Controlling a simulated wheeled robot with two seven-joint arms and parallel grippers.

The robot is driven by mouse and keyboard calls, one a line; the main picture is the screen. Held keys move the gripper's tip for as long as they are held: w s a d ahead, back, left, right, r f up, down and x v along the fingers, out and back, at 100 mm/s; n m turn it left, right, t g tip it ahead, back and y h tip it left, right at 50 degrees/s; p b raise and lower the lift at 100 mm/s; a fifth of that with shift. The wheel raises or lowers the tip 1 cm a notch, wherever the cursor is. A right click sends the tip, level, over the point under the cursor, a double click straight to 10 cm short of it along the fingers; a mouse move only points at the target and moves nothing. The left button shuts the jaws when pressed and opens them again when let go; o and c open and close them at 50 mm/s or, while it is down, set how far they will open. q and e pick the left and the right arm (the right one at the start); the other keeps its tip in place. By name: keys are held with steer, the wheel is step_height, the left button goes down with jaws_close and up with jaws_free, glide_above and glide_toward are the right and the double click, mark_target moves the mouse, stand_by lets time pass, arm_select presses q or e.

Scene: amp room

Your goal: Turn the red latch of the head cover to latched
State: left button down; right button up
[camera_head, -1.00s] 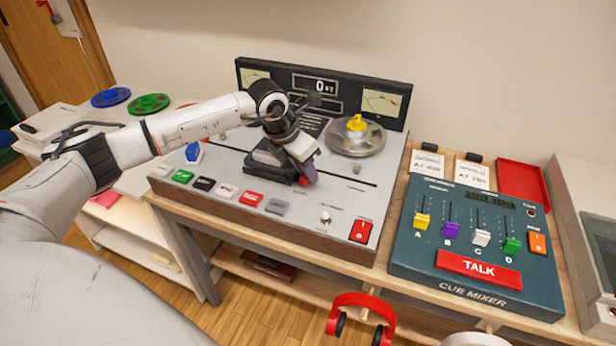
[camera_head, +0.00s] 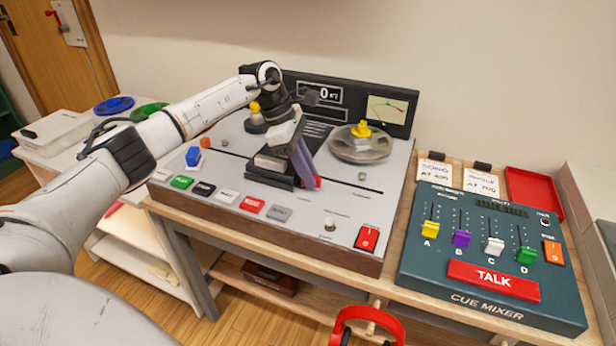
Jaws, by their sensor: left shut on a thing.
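The red latch (camera_head: 318,182) shows as a small red piece at the right end of the dark head cover block (camera_head: 270,178) on the grey tape machine (camera_head: 230,150). My left gripper (camera_head: 306,168) reaches down over the head cover from above and behind. Its jaws are shut at the red latch, with a purple-grey part slanting down to it. The gripper hides most of the latch and part of the cover, so the latch's exact angle cannot be told. My right gripper is not in view.
A clear reel with a yellow hub (camera_head: 362,130) stands right of the gripper. Coloured buttons (camera_head: 252,204) and a red switch (camera_head: 367,237) line the machine's front. The teal cue mixer (camera_head: 490,250) lies to the right. Red headphones (camera_head: 368,320) hang below the front edge.

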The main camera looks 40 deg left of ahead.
arm_select(q)
steer(key=shift+w+m+g+b, duration=0.2)
steer(key=shift+m+g+b, duration=0.15)
steer(key=shift+m, duration=0.45)
steer(key=shift+a+m, duration=0.1)
steer(key=shift+m, duration=0.2)
steer(key=shift+r, duration=0.1)
steer(key=c, duration=1.7)
jaws_free()
steer(key=v, duration=1)
steer(key=shift+w+a+r, duration=0.1)
steer(key=shift+a, duration=0.05)
